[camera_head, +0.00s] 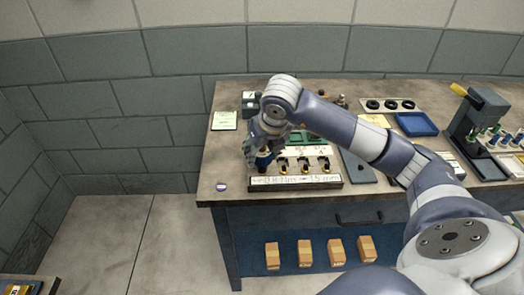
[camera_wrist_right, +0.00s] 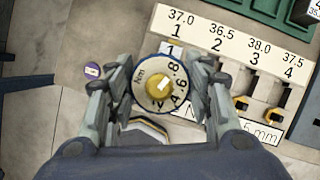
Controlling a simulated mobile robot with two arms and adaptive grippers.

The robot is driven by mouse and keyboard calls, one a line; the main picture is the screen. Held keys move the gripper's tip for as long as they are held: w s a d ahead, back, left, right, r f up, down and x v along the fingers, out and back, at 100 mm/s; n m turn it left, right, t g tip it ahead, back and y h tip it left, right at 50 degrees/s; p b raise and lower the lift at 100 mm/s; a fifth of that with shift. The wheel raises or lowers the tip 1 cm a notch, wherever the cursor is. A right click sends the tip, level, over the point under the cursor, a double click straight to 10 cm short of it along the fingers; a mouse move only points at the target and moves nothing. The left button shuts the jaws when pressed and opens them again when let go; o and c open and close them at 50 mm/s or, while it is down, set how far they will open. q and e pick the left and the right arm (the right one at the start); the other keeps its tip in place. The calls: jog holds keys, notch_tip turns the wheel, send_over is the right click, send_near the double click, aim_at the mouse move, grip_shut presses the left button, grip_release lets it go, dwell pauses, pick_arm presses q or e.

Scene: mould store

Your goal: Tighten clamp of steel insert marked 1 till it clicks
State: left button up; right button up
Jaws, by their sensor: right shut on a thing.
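My right gripper (camera_head: 262,146) is over the left end of the clamp block (camera_head: 296,183) on the bench. In the right wrist view its two fingers (camera_wrist_right: 158,88) are shut on a round torque tool (camera_wrist_right: 148,104), which has a white dial marked Nm and a yellow centre. The dark blue tool body (camera_head: 263,161) shows below the fingers in the head view. The tool is over the place labelled 1, hiding the insert and its clamp; I cannot tell if it is seated. Places 2, 3 and 4 show labels and black-and-yellow clamps (camera_wrist_right: 241,102). My left gripper is not in view.
A small purple-and-white disc (camera_head: 222,187) lies left of the block near the bench edge. A dark plate (camera_head: 358,167) and a blue tray (camera_head: 416,123) are to the right. Small boxes (camera_head: 305,252) sit below the bench.

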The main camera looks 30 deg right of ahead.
jog(key=shift+m+h, duration=0.5)
jog(key=shift+m, duration=0.8)
jog(key=shift+m+g+h, duration=0.4)
jog(key=shift+m, duration=0.6)
jog(key=shift+f+m, duration=0.1)
jog(key=shift+m, duration=0.7)
